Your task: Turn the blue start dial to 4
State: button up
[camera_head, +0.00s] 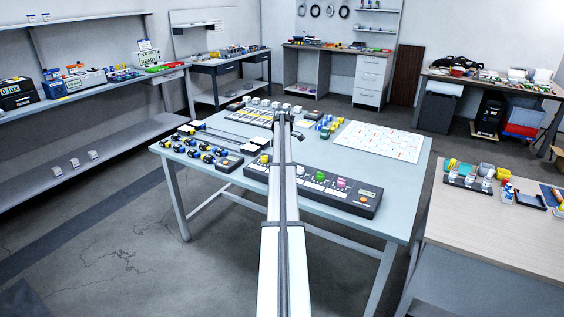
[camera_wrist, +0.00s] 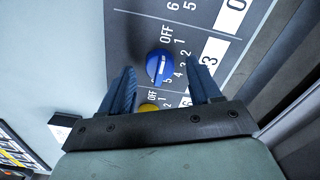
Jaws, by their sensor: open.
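The blue start dial (camera_wrist: 159,66) is a round knob with a white pointer line, on a dark panel, in the wrist view. Marks OFF and 1 to 6 ring it. Its line seems to lie toward OFF, but I cannot be sure which end points. My gripper (camera_wrist: 161,74) is open, with one blue finger on each side of the dial; I cannot tell whether they touch it. In the head view my arm crosses the dark control panel (camera_head: 362,208), and the blue dial does not show there.
A yellow dial (camera_wrist: 148,108) is partly hidden by my gripper. White number plates (camera_wrist: 214,50) lie beside the dials. In the head view, green (camera_head: 321,175) and pink (camera_head: 342,182) parts sit on the panel. Several small items crowd the table (camera_head: 400,220) left of it.

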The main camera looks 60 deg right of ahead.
jog(key=shift+f, duration=0.6)
jog(key=c, duration=1)
